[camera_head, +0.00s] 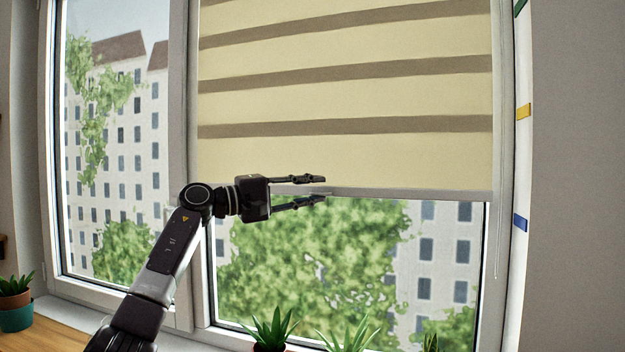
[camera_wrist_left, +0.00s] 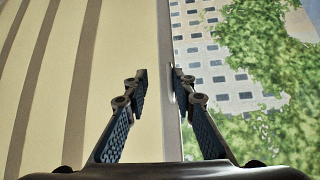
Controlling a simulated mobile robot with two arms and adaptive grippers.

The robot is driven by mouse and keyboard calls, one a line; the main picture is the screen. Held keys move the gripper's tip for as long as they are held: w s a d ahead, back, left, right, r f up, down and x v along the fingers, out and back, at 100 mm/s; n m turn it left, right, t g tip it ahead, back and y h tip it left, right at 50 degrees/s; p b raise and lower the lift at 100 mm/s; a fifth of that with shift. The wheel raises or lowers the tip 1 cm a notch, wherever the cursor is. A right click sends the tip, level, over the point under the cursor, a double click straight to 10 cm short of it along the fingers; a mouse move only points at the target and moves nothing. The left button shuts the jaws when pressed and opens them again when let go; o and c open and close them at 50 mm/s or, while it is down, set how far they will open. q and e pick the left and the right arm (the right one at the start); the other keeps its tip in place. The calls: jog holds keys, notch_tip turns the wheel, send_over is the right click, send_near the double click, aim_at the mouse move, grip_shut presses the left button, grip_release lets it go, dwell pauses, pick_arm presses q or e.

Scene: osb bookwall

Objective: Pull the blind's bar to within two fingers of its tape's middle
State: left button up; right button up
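The cream blind (camera_head: 345,100) with brown stripes covers the upper part of the right window pane. Its grey bar (camera_head: 420,194) runs along the lower edge, nearly level. The tape (camera_head: 520,165) is a white strip right of the window, with a yellow mark (camera_head: 523,112) above the bar's height and a blue mark (camera_head: 519,222) a little below it. My left gripper (camera_head: 322,190) is open, one finger above the bar's line and one below. In the left wrist view the bar (camera_wrist_left: 171,130) passes between the fingers (camera_wrist_left: 160,75); contact is unclear. My right gripper is not in view.
Potted plants (camera_head: 268,330) stand below the window along the sill. Another potted plant (camera_head: 15,305) is at the far left. A thin cord (camera_head: 497,240) hangs at the window's right side. The glass below the bar is clear of objects above the plants.

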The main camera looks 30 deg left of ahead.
pick_arm(q)
jog(key=shift+r, duration=1.6)
jog(key=b+v, duration=0.2)
jog(key=v, duration=0.7)
